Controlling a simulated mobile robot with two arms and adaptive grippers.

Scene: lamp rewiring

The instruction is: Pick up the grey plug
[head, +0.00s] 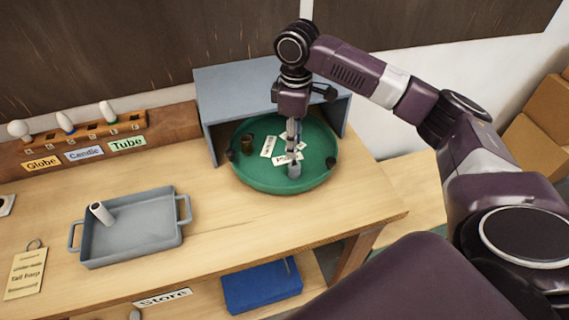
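A small grey block that looks like the grey plug (294,172) is at the front part of the round green tray (262,186). My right gripper (293,157) points straight down over the tray, with its fingertips at the top of the grey block. The fingers show as one narrow line, so I cannot tell whether they are open or shut on it. Whether the block rests on the tray or is just above it is also unclear. My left gripper is not in view.
A grey shelf (230,80) stands over the back of the green tray, which also holds white labels and a small brown cup (247,143). A grey handled tray (150,245) with a white cylinder (102,213) stands left. A bulb rack (85,138) is at the back left.

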